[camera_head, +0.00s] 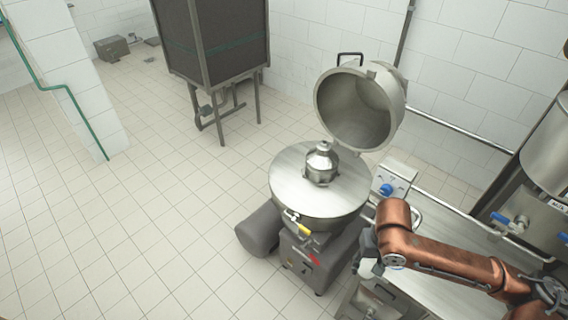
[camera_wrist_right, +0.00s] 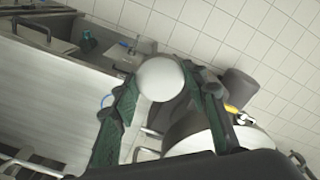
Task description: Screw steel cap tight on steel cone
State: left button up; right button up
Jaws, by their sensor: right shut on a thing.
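The steel cone (camera_head: 321,168) stands upright at the middle of the round steel bowl (camera_head: 285,175), with a small rounded top. My right gripper (camera_head: 367,262) is low at the front right of the bowl, apart from the cone. In the right wrist view its two green-sided fingers (camera_wrist_right: 165,88) are shut on a pale, smooth round object (camera_wrist_right: 160,78). This may be the steel cap, but I cannot tell for sure. The cone does not show clearly in the wrist view. My left gripper is not in view.
The bowl's hinged lid (camera_head: 360,105) stands open behind it. A control box with a blue knob (camera_head: 386,189) is right of the bowl, beside a steel counter (camera_head: 440,235). A yellow-handled lever (camera_head: 303,230) sticks out at the bowl's front.

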aim_at(322, 157)
jog(key=z, duration=0.5)
jog(key=i, duration=1.05)
jog(key=z, duration=0.6)
